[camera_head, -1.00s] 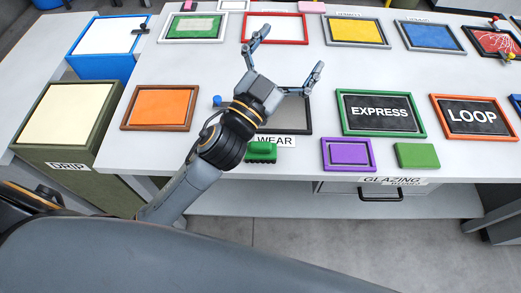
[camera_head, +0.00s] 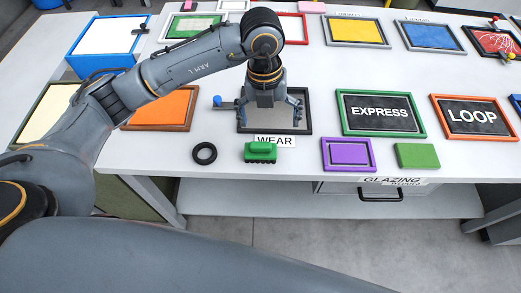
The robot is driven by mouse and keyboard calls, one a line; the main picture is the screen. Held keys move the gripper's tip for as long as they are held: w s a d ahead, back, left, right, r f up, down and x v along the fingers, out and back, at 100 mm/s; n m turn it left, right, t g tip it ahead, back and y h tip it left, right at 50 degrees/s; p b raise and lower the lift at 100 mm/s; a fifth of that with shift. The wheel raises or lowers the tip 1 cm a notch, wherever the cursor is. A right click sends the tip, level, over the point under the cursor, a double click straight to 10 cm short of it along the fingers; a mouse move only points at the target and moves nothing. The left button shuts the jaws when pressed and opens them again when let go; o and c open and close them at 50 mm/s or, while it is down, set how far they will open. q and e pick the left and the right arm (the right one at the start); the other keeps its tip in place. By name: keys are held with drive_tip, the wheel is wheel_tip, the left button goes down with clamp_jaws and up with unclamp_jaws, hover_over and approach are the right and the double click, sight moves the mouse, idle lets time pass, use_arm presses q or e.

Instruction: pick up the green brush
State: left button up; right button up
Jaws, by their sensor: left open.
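The green brush (camera_head: 261,152) lies near the front edge of the white table, just below the "WEAR" label, with its rounded handle on top and dark-edged bristles below. My left gripper (camera_head: 270,124) is open and empty and points down at the front edge of the grey framed panel, a little behind the brush. Its fingers are spread to either side and apart from the brush. My right gripper is not in view.
A black ring (camera_head: 204,153) lies left of the brush. A purple frame (camera_head: 347,154) and a green block (camera_head: 417,156) lie to the right. The "EXPRESS" frame (camera_head: 381,113) is behind them. A blue-knobbed tool (camera_head: 217,101) is by the grey panel. The table edge is close in front.

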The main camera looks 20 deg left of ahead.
sight(261, 144)
use_arm(q)
drive_tip(key=shift+y, duration=0.6)
drive_tip(key=f, duration=0.2)
drive_tip(key=a+f+p, duration=0.1)
drive_tip(key=f, duration=0.2)
drive_tip(key=a+f, duration=0.1)
drive_tip(key=f, duration=0.2)
drive_tip(key=shift+w+a, duration=0.1)
drive_tip(key=shift+w, duration=0.2)
drive_tip(key=f, duration=0.1)
drive_tip(key=f+p, duration=0.1)
drive_tip(key=f, duration=0.1)
drive_tip(key=f+p, duration=0.1)
drive_tip(key=shift+s+f, duration=0.4)
drive_tip(key=shift+f, duration=0.3)
drive_tip(key=c, duration=1.1)
